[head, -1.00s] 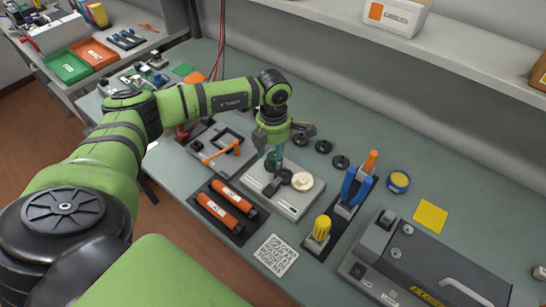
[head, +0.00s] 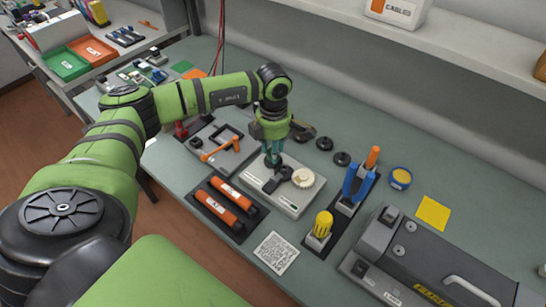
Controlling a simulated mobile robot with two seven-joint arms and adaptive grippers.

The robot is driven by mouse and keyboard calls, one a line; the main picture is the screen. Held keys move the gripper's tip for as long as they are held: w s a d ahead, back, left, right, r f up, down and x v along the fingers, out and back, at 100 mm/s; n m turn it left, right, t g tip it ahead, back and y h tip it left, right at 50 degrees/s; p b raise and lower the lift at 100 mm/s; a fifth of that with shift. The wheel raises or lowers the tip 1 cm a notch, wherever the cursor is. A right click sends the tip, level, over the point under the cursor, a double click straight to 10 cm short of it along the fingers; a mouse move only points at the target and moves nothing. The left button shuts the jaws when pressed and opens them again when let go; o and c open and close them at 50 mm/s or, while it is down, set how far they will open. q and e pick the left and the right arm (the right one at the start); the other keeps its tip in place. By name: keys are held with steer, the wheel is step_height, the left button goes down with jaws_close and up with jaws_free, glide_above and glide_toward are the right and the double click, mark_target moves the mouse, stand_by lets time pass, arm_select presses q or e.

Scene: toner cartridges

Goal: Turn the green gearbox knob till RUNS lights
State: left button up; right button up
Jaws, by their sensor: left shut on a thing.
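The gearbox (head: 310,206) is a pale grey plate-like unit on the bench in the middle of the head view. Its green knob (head: 272,160) stands at the back left of its top. My left gripper (head: 273,148) points down over the knob and is shut on it, hiding much of it. A black piece (head: 279,177) and a cream toothed wheel (head: 302,178) sit on the gearbox beside the knob. I cannot make out a lit RUNS lamp. My right gripper is not in view.
Orange cartridges (head: 225,202) lie in a dark tray at front left. An orange-handled fixture (head: 218,148) stands left of the gearbox. Black rings (head: 324,144) lie behind it. A yellow-handled tool (head: 322,225), blue-handled pliers (head: 357,184) and a grey machine (head: 440,262) are to the right.

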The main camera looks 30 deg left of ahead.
arm_select(q)
steer(key=m+b, duration=0.1)
steer(key=m, duration=0.3)
steer(key=shift+b, duration=0.35)
steer(key=shift+f+m+b, duration=0.15)
steer(key=shift+m+b, duration=0.4)
steer(key=shift+m, duration=0.35)
steer(key=m+b, duration=0.1)
steer(key=m, duration=0.2)
steer(key=shift+m+b, duration=0.3)
steer(key=shift+b, duration=0.05)
steer(key=shift+s+m, duration=0.1)
steer(key=shift+m, duration=0.6)
steer(key=m+b, duration=0.2)
steer(key=m, duration=0.1)
steer(key=shift+m, duration=0.4)
steer(key=m+b, duration=0.1)
steer(key=m, duration=0.2)
steer(key=shift+b, duration=0.3)
steer(key=o, duration=0.9)
